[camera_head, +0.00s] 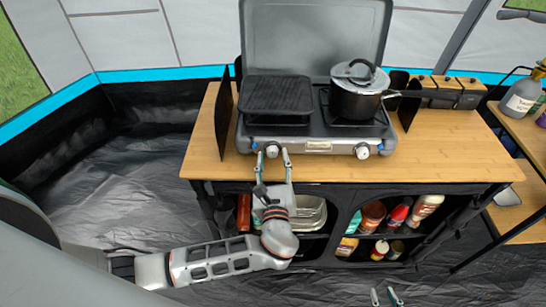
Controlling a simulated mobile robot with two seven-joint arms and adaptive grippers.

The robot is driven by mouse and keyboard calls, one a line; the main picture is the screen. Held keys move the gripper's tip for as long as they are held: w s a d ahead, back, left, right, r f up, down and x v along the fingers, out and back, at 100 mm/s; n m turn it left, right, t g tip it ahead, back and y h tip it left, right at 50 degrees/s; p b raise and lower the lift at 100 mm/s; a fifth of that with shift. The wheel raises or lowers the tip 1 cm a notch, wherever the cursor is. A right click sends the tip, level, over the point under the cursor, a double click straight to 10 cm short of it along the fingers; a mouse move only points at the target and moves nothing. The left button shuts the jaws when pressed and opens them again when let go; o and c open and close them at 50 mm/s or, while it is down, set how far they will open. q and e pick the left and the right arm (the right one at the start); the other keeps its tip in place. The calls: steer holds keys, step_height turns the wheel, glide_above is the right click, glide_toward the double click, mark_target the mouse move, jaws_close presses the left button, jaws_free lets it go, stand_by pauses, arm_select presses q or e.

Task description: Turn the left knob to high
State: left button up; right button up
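The camp stove (318,131) stands on the wooden table with its lid raised. Its left knob (272,151) is on the front panel at the left, and its right knob (362,151) is at the right. My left gripper (273,155) points at the left knob from the front, with one finger on each side of it. Its fingers look apart, wider than the knob; whether they touch it is too small to tell. The knob's setting cannot be read. My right gripper (384,296) shows only its fingertips at the bottom edge, apart, with nothing between them.
A black griddle (278,95) covers the left burner and a lidded pot (356,92) sits on the right one. Dark wind screens stand on both sides. The table (455,150) is clear at right. Bottles and cans fill the shelves below.

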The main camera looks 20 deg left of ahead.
arm_select(q)
steer(key=shift+w+a, duration=0.1)
steer(key=shift+w, duration=0.15)
steer(key=c, duration=1.1)
steer(key=shift+c, duration=0.2)
